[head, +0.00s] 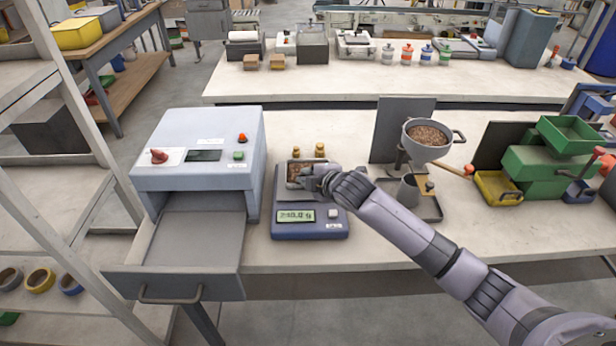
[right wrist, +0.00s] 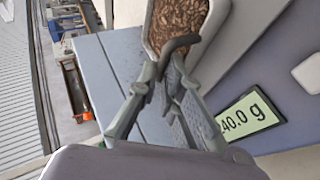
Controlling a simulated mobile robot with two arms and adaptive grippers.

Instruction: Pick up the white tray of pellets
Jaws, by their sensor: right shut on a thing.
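The white tray (head: 290,184) holds brown pellets (head: 297,170) and sits on the pan of the blue-grey scale (head: 310,227). The scale's display reads about 240.0 g. My right gripper (head: 318,178) is at the tray's right side. In the right wrist view, the tray (right wrist: 150,28) is at the top, with a dark curved handle (right wrist: 181,42) on its near side. The right gripper (right wrist: 171,83) is shut on that handle between its fingertips. I cannot tell any gap under the tray. My left gripper is not in view.
A grey machine with an open drawer (head: 195,250) stands left of the scale. Two brass weights (head: 319,150) are behind the tray. A hopper of pellets (head: 427,140) and a green machine (head: 545,165) stand to the right.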

